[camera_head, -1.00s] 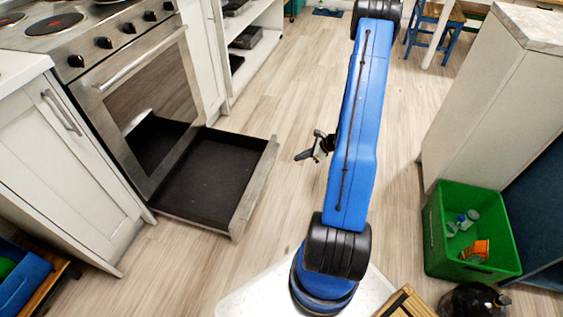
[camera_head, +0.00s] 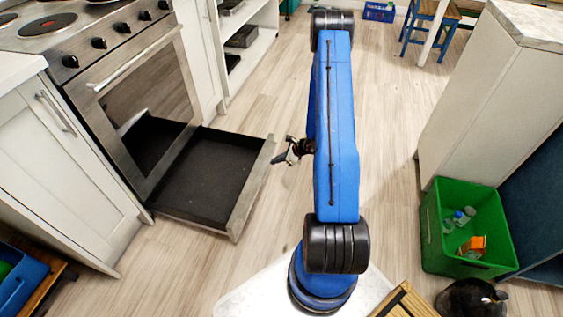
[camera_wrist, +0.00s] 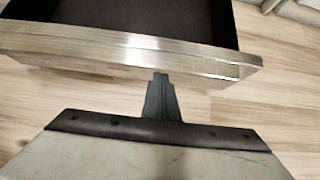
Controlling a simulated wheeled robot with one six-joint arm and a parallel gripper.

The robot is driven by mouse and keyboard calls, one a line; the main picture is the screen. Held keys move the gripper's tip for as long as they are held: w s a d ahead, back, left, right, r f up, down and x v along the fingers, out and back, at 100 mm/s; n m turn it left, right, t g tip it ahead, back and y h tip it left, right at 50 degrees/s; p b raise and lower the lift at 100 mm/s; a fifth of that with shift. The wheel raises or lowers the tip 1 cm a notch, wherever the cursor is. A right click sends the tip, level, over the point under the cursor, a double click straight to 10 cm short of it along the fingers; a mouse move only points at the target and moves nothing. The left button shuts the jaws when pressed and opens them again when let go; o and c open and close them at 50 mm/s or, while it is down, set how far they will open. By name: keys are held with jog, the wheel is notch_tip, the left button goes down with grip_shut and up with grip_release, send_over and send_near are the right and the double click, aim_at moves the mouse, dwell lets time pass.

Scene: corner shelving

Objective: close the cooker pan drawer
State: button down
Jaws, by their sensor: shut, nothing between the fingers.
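The cooker pan drawer (camera_head: 205,180) is pulled out below the oven (camera_head: 150,95), low over the floor. It is dark inside and looks empty, with a metal front panel (camera_head: 251,190). My gripper (camera_head: 277,159) is just to the right of the drawer front, near its far end. In the wrist view the shut fingers (camera_wrist: 160,80) point at the metal front (camera_wrist: 120,48), and the dark drawer inside shows beyond it. The fingers hold nothing. They appear very close to the front; I cannot tell whether they touch it.
A green crate (camera_head: 430,225) with bottles and an orange item stands at the right, beside a white cabinet (camera_head: 480,90). White cupboards (camera_head: 65,165) flank the cooker at left. Blue stools (camera_head: 430,30) are far back. The wooden floor (camera_head: 385,130) between is clear.

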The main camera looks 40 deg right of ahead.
jog(key=shift+w+a, duration=0.2)
jog(key=shift+a, duration=0.05)
jog(key=w+a, duration=1.3)
jog(key=w, duration=0.4)
jog(key=w+a, duration=1.4)
jog(key=w, duration=0.4)
jog(key=shift+w+a+r, duration=0.2)
jog(key=shift+a, duration=0.05)
jog(key=shift+w, duration=0.1)
